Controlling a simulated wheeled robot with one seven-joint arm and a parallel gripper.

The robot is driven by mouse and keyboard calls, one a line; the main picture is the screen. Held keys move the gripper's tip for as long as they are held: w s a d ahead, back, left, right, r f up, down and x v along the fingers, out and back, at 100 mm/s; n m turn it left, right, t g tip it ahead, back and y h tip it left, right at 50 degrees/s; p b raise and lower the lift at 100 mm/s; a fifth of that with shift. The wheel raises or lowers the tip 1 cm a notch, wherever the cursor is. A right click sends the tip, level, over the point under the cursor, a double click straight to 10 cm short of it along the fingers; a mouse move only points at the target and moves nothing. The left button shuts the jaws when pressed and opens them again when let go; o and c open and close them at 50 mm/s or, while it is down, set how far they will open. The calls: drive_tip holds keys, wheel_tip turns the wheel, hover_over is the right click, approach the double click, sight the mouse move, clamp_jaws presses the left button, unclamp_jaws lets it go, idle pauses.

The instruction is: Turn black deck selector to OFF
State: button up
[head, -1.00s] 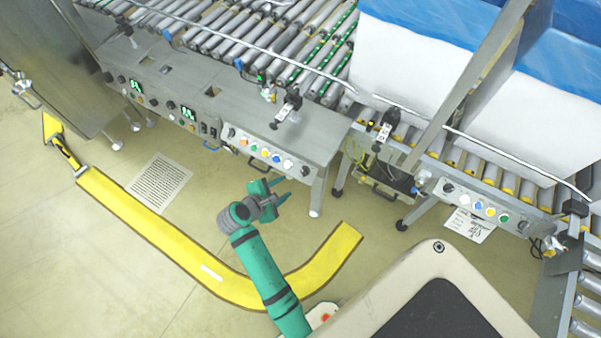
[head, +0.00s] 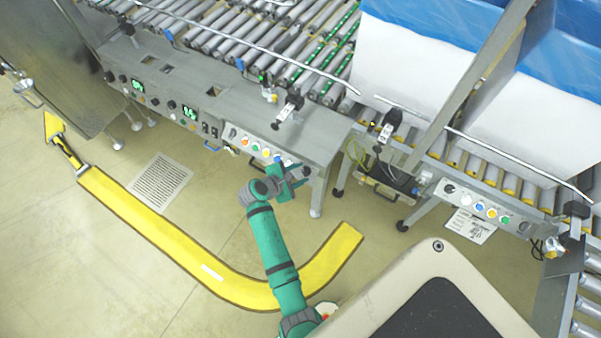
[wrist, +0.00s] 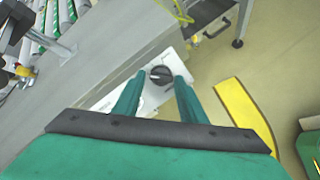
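The black selector (wrist: 160,75) is a round knob with a pale mark, on a white panel plate at the right end of the front button panel (head: 258,148). In the wrist view it shows between and just beyond my two fingertips. My gripper (wrist: 157,82) is open, with a finger on each side of the knob in the picture. I cannot tell whether either finger touches it. In the head view my gripper (head: 299,176) is at the right end of that panel and mostly hides the knob.
A second button panel (head: 485,207) with its own black knob is to the right. The steel deck edge (wrist: 105,55) runs close beside my gripper. A table leg (head: 318,193) stands just right of my gripper. Open floor (head: 205,225) with yellow tape lies in front.

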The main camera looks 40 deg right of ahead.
drive_tip(key=shift+s+d+f, duration=0.2)
drive_tip(key=shift+s+d, duration=0.05)
drive_tip(key=shift+d, duration=0.4)
drive_tip(key=shift+a, duration=0.15)
drive_tip(key=c, duration=0.8)
